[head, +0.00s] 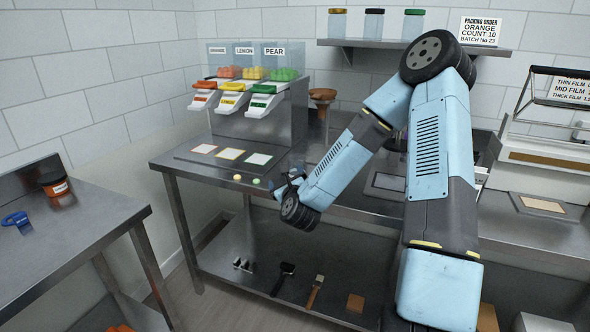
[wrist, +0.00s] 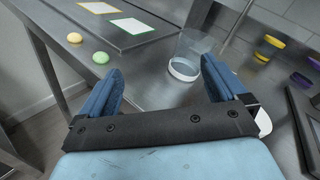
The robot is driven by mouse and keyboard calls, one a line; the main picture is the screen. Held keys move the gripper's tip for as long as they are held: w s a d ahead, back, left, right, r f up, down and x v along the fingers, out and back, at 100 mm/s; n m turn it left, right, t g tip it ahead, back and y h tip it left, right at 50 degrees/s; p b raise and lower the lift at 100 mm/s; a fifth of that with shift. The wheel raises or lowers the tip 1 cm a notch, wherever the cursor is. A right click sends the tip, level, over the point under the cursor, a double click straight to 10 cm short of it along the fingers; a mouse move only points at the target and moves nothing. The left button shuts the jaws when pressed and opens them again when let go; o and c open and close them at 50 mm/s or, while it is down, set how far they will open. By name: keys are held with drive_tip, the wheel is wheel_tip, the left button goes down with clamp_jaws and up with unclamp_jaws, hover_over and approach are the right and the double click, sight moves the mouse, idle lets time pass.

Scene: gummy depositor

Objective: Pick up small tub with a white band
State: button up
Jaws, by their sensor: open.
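A small clear tub with a white band (wrist: 183,70) around its lower end stands on the steel bench in the wrist view. It is just beyond my gripper (wrist: 162,72), nearer the right finger. My gripper's two blue fingers are apart, with nothing held between them; the tub looks beyond the fingertips, not clasped. In the head view my gripper (head: 282,190) is over the bench's front edge, and I cannot make out the tub clearly behind the arm.
A yellow gummy (wrist: 74,38) and a green gummy (wrist: 100,57) lie near the bench edge, left of the tub. A board with coloured frames (head: 230,154) lies behind them. Yellow discs (wrist: 270,46) and purple pieces (wrist: 305,80) are to the right. A dispenser (head: 262,115) stands at the back.

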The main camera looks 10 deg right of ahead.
sight(297, 162)
drive_tip(key=d+m+h, duration=0.1)
drive_tip(key=m, duration=0.1)
drive_tip(key=d+m+h, duration=0.1)
drive_tip(key=m, duration=0.1)
drive_tip(key=d+m+h, duration=0.1)
drive_tip(key=m, duration=0.1)
drive_tip(key=shift+s+d+f+m+t, duration=0.15)
drive_tip(key=shift+d+f+m+t, duration=0.15)
drive_tip(key=shift+f+m, duration=0.1)
drive_tip(key=shift+h, duration=0.4)
drive_tip(key=x, duration=1.3)
drive_tip(key=shift+w+f, duration=0.15)
drive_tip(key=shift+w, duration=0.15)
drive_tip(key=c, duration=1.1)
drive_tip(key=shift+o, duration=0.2)
